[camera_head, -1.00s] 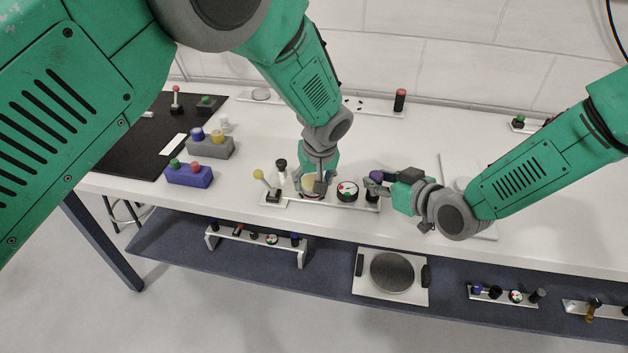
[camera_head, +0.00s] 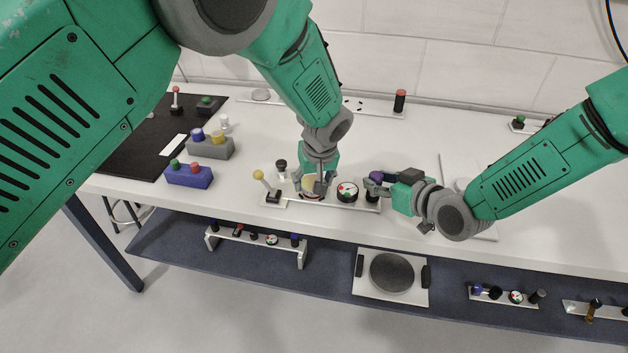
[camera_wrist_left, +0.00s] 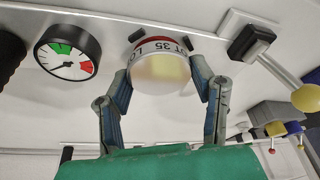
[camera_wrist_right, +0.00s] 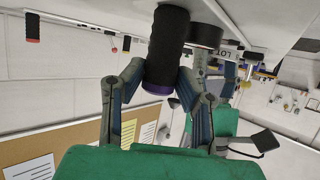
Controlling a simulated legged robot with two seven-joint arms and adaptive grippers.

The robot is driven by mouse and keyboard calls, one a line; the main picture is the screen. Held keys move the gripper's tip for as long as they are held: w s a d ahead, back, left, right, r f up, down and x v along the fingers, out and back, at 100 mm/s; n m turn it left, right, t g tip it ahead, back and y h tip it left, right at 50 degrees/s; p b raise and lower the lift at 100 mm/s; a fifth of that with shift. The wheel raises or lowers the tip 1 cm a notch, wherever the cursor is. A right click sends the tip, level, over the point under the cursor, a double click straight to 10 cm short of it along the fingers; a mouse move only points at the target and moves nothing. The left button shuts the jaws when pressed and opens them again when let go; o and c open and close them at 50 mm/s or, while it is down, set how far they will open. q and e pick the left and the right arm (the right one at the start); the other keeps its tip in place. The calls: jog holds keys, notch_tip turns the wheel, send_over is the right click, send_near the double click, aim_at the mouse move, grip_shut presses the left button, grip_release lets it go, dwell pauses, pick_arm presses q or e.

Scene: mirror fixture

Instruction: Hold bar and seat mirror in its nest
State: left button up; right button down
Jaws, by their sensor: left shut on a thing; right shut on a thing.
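The mirror (camera_wrist_left: 160,72) is a round pale disc with a red edge and a white band lettered "LOT 35". My left gripper (camera_head: 316,190) is shut on it, with one finger on each side, at the fixture bar. The nest is hidden behind the mirror. The bar (camera_head: 330,202) is a long white strip on the table with several parts on it. At its right end stands a black ribbed grip with a purple end (camera_wrist_right: 165,55), and my right gripper (camera_head: 376,188) is shut on this grip. The purple end also shows in the head view (camera_head: 376,176).
A dial gauge (camera_head: 347,191) sits on the bar just right of the mirror. Grey (camera_head: 211,147) and blue (camera_head: 190,177) button boxes lie further left. The table behind the bar is mostly clear.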

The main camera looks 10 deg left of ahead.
pick_arm(q)
jog(key=shift+f, duration=0.3)
dwell(0.5)
jog(key=shift+r, duration=0.15)
jog(key=shift+r, duration=0.2)
jog(key=shift+d+r, duration=0.1)
jog(key=shift+d, duration=0.35)
dwell(1.3)
dwell(0.5)
jog(key=shift+s+a+f, duration=0.1)
jog(key=shift+f, duration=0.5)
jog(key=shift+r, duration=0.1)
